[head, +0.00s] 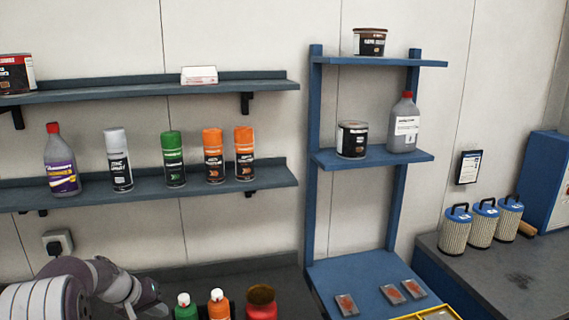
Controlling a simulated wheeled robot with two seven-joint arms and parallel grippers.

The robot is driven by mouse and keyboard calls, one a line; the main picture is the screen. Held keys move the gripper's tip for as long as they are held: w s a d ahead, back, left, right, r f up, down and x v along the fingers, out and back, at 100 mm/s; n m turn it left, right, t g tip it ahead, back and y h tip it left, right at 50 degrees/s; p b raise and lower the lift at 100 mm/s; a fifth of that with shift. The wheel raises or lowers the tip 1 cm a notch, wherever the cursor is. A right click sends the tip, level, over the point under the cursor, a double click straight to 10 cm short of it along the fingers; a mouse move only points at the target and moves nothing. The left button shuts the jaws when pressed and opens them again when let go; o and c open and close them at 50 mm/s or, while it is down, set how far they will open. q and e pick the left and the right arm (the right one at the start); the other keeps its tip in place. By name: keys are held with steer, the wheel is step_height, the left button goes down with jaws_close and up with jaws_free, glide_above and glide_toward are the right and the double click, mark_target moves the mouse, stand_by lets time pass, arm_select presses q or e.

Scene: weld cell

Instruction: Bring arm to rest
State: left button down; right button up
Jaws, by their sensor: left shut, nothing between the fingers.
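My left arm comes in at the lower left, in front of the dark worktop. Its wrist bends down to the picture's bottom edge, where my left gripper (150,311) shows only in small part. It is shut and holds nothing. Its fingertips are cut off by the edge. My right arm and gripper are not in view.
A green bottle (186,307), an orange bottle (218,305) and a red container (261,303) stand right of my left arm. Wall shelves (150,185) hold spray cans. A blue rack (372,160) stands right of centre. Filters (482,225) stand on the right bench.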

arm_select(q)
steer(key=s+d+f+m+g+y+b, duration=0.1)
steer(key=s+d, duration=0.3)
steer(key=s, duration=0.5)
steer(key=s+d+f+m+g+y+b, duration=0.1)
steer(key=s+d+f, duration=0.3)
steer(key=s, duration=0.5)
steer(key=s+d+f+m+g+y+b, duration=0.1)
steer(key=s+d+f+m+g+b, duration=0.1)
steer(key=s+d, duration=0.3)
steer(key=s+b, duration=0.1)
steer(key=s, duration=0.3)
steer(key=shift+s+f+y, duration=0.15)
steer(key=shift+s+y, duration=0.1)
steer(key=shift+y, duration=0.05)
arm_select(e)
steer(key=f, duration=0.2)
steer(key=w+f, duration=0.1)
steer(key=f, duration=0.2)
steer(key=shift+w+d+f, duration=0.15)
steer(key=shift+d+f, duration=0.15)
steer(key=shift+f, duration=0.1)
arm_select(q)
steer(key=shift+s, duration=0.1)
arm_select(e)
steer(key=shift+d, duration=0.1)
